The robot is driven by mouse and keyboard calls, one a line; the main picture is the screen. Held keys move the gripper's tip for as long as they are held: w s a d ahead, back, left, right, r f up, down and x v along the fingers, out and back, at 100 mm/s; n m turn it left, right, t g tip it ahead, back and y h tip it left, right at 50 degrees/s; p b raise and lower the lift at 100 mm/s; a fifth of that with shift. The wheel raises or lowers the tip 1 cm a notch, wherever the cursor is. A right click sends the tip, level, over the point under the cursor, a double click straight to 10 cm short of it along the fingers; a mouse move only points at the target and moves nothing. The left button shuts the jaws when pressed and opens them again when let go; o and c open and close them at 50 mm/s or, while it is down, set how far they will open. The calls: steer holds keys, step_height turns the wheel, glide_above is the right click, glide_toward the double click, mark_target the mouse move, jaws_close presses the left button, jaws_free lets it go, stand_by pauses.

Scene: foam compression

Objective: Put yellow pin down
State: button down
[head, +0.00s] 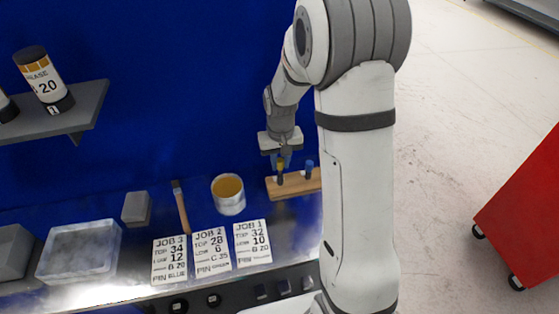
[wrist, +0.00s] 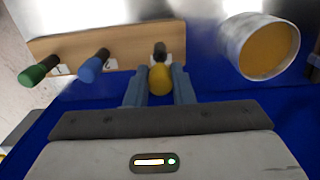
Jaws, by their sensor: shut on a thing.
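The yellow pin (wrist: 160,79) is between the two fingers of my gripper (wrist: 160,88) in the wrist view, which is shut on it. Its dark lower end meets the wooden pin rack (wrist: 120,40) near the rack's end slot; I cannot tell if it is fully seated. In the head view my gripper (head: 281,160) is above the left end of the rack (head: 292,188), with the yellow pin (head: 280,165) upright below it. A blue pin (wrist: 93,66) and a green pin (wrist: 39,69) stand in the rack's other places, by labels.
A metal can of yellow-brown contents (head: 229,195) stands close beside the rack. Three job cards (head: 211,250), a brush (head: 181,207), a grey block (head: 137,208) and a clear tray (head: 79,250) lie on the bench. A blue wall stands behind.

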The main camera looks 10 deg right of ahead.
mark_target(280, 161)
steer(key=shift+f, duration=0.35)
steer(key=c, duration=1.3)
jaws_free()
steer(key=shift+o, duration=0.2)
steer(key=shift+r, duration=0.15)
steer(key=shift+r, duration=0.25)
step_height(280, 161, up, 12)
steer(key=s+r+t, duration=0.1)
steer(key=s+r, duration=0.1)
steer(key=s, duration=0.8)
steer(key=s+r+t, duration=0.2)
steer(key=s, duration=0.9)
steer(key=shift+s, duration=0.2)
